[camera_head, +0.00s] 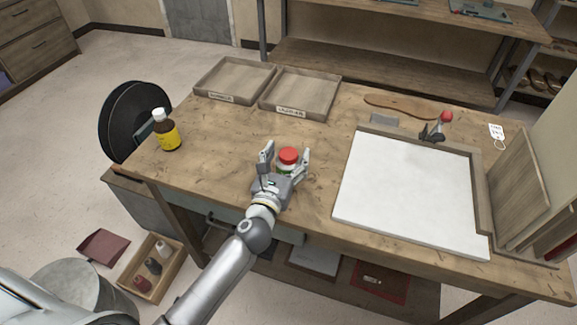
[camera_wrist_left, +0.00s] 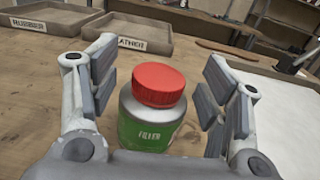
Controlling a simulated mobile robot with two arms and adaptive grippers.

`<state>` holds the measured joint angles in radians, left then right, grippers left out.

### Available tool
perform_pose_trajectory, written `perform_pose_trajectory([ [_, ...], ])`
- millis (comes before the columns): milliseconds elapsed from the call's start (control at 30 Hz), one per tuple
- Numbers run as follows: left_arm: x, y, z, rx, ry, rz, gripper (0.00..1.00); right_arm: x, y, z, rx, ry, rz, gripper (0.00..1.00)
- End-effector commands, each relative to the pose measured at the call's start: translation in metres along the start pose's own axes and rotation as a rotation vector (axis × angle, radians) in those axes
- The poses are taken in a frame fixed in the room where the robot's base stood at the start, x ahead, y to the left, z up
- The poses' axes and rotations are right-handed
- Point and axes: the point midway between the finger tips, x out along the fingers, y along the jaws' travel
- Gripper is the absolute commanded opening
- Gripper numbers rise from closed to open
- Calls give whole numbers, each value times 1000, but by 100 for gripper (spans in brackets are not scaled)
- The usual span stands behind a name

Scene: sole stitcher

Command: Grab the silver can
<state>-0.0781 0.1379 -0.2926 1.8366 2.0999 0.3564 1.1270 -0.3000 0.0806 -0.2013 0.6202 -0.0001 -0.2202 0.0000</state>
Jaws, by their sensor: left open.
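The silver can (camera_wrist_left: 150,122) has a red lid and a green label reading something like "FILLER". It stands upright on the wooden workbench (camera_head: 230,140). In the head view its red lid (camera_head: 288,156) shows between the fingers of my left gripper (camera_head: 285,155). The left wrist view shows the open fingers of this gripper (camera_wrist_left: 160,90) on both sides of the can, with a visible gap on each side. The can's lower part is hidden by the gripper's palm. My right gripper is not in view.
Two shallow wooden trays (camera_head: 262,91) stand at the back left. A brown sole (camera_head: 400,106) lies at the back.

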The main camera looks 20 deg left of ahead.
Motion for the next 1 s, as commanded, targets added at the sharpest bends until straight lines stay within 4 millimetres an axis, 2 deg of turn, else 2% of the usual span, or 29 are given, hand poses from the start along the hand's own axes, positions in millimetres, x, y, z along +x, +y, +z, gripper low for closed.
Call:
perform_pose_trajectory([
  [67, 0, 0, 0, 0, 0, 0, 70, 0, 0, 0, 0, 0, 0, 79],
  [600, -1, 0, -2, -1, 4, 0, 1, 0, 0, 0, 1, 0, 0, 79],
  [1000, -1, 0, 1, 0, 6, 0, 0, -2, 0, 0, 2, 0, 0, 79],
])
